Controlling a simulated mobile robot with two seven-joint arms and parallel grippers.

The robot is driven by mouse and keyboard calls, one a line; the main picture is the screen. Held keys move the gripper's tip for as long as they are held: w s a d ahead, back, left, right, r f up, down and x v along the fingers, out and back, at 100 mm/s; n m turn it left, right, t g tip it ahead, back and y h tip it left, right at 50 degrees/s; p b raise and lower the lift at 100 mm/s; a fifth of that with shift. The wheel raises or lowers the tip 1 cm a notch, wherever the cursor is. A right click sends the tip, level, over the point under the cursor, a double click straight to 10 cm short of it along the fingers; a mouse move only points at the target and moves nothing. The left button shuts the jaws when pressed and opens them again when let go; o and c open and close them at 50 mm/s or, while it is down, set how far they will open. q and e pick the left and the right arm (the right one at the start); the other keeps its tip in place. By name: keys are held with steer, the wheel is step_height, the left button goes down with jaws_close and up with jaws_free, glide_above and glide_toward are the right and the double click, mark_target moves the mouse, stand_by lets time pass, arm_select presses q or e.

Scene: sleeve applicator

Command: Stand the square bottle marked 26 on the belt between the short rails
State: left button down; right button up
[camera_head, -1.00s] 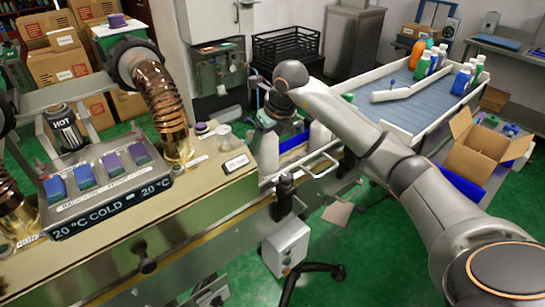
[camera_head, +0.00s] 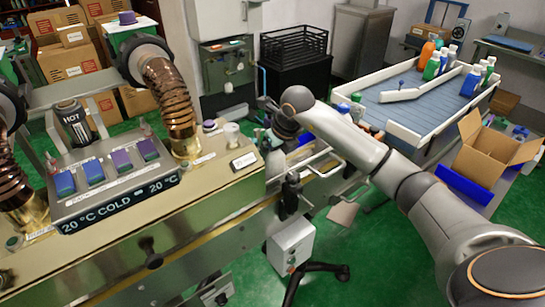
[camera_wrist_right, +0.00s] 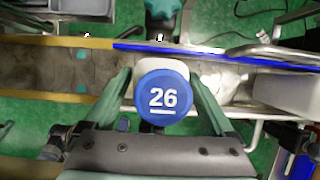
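The square bottle marked 26 (camera_wrist_right: 162,97) shows from above in the right wrist view, with a round blue cap and a white body. My right gripper (camera_wrist_right: 161,77) has one finger on each side of it, and the fingertips appear to meet the body. In the head view my right gripper (camera_head: 283,125) is low over the machine's far end, and I cannot make out the bottle there. The belt (camera_wrist_right: 50,65) runs across the wrist view beneath the bottle, with yellow and blue rail edges. Its contact with the bottle's base is hidden. My left gripper is out of view.
A blue rail (camera_wrist_right: 215,53) lies just beyond the bottle, with a pale block (camera_wrist_right: 285,95) to its right. In the head view, a heater housing (camera_head: 120,185) stands left, a sloped tray (camera_head: 430,100) with several bottles at upper right, and an open carton (camera_head: 485,155) at right.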

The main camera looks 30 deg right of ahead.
steer(key=shift+o, duration=0.6)
steer(key=shift+r, duration=0.1)
steer(key=shift+r, duration=0.2)
steer(key=v, duration=1.1)
steer(key=shift+s+r, duration=0.25)
steer(key=shift+r, duration=0.05)
